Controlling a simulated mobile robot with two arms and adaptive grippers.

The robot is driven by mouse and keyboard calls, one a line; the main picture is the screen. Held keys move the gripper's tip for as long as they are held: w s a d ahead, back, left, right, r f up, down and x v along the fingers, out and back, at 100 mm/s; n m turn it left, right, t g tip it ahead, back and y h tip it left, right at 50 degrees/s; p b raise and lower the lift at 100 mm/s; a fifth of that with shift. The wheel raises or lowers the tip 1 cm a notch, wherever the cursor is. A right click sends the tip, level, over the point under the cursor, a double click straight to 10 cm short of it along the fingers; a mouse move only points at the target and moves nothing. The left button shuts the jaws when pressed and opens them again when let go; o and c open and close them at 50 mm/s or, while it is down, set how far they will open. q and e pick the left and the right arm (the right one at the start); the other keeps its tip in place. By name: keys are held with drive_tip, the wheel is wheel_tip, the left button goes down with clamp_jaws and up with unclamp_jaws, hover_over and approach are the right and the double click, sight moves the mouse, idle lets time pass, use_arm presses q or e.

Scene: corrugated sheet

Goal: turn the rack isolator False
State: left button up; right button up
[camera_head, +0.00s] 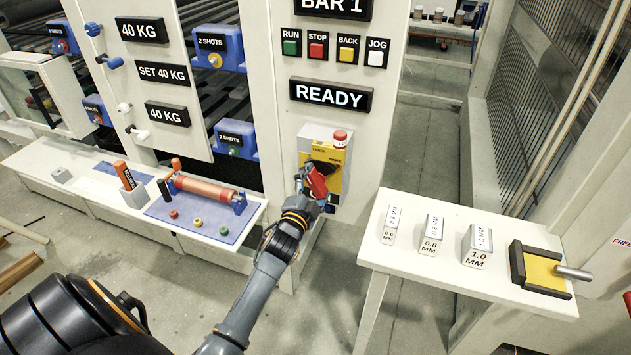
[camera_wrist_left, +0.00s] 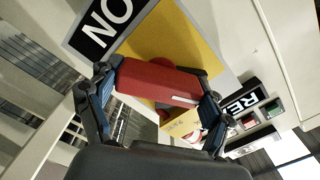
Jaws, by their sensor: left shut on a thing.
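The rack isolator is a grey box with a yellow plate (camera_head: 333,172) on the white panel, below the READY sign. Its red handle (camera_head: 317,182) sits at the plate's front, and a red-and-white knob or padlock (camera_head: 340,138) sits on top. My left gripper (camera_head: 308,187) is at the handle. In the left wrist view the red handle (camera_wrist_left: 160,82) lies between the two fingers of my left gripper (camera_wrist_left: 155,88), which are shut on it. The yellow plate (camera_wrist_left: 185,40) is behind it, beside a black label with large white letters. My right gripper is not in view.
The READY sign (camera_head: 331,96) and push buttons are above. A blue mat (camera_head: 205,212) with a roller and small knobs lies on the left bench. A white table (camera_head: 420,265) with gauge blocks stands at right. Grey floor lies between.

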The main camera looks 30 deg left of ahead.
use_arm(q)
drive_tip(key=n+p, duration=0.2)
drive_tip(key=n, duration=0.4)
drive_tip(key=shift+n, duration=0.3)
drive_tip(key=n+p, duration=0.1)
drive_tip(key=n, duration=0.4)
drive_tip(key=shift+f+n, duration=0.1)
drive_tip(key=shift+n, duration=0.2)
drive_tip(key=o, duration=1.1)
drive_tip(key=shift+s, duration=0.15)
drive_tip(key=v, duration=1.2)
drive_tip(key=shift+d, duration=0.1)
